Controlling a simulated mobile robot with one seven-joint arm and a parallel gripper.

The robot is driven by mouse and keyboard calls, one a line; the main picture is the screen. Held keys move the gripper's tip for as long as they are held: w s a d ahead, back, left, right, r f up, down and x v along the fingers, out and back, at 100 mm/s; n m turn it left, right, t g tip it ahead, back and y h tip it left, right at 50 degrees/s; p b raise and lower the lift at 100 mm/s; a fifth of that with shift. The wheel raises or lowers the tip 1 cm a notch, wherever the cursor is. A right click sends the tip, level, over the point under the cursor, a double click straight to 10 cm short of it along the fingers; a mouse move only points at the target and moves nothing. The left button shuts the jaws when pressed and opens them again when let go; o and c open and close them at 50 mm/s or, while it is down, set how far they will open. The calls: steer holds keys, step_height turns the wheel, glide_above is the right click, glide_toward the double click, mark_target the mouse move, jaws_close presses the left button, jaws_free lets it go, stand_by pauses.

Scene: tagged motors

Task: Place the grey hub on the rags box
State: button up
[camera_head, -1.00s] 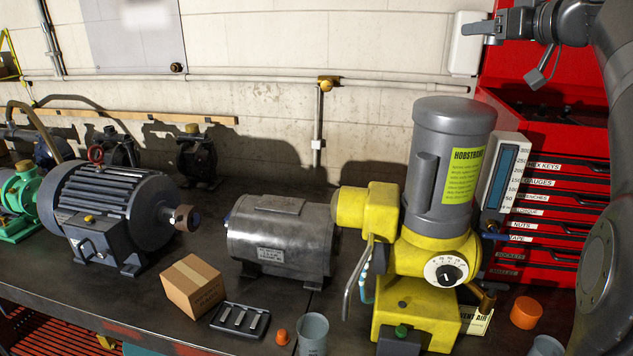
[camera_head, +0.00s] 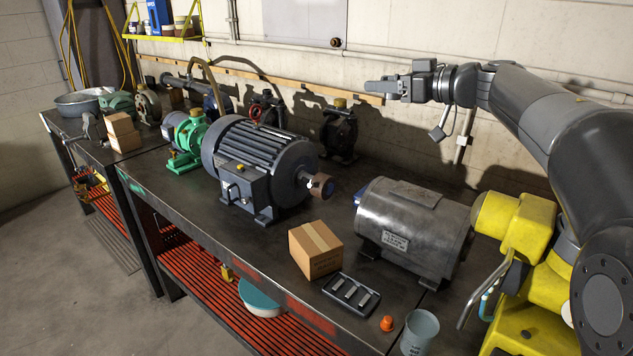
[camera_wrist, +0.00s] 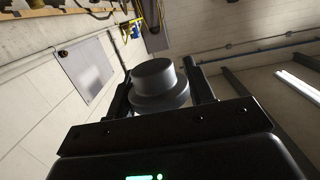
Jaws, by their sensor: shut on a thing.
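My gripper (camera_head: 374,87) is held up above the back of the bench, pointing left. In the wrist view my gripper (camera_wrist: 157,76) is shut on the grey hub (camera_wrist: 158,88), a dark round stepped piece between the two fingers. A cardboard box (camera_head: 315,250) with a tape strip sits on the bench's front edge, below my gripper.
A big dark motor (camera_head: 258,160), a grey metal motor (camera_head: 413,235) and a green pump (camera_head: 186,138) stand on the bench (camera_head: 240,240). A black tray (camera_head: 351,294), an orange cap (camera_head: 387,324) and a grey cup (camera_head: 419,330) lie near the front edge. A yellow machine (camera_head: 525,235) stands right.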

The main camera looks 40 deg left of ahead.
steer(key=s+a+f+n+g, duration=0.1)
steer(key=a+f, duration=0.3)
steer(key=f, duration=0.2)
steer(key=s+a+f+g, duration=0.1)
steer(key=s+a+f, duration=0.15)
steer(key=f, duration=0.45)
steer(key=n+g, duration=0.2)
glide_above(309, 235)
step_height(309, 235, down, 19)
steer(key=shift+f, duration=2.3)
steer(key=shift+f, duration=0.15)
steer(key=o, duration=1.2)
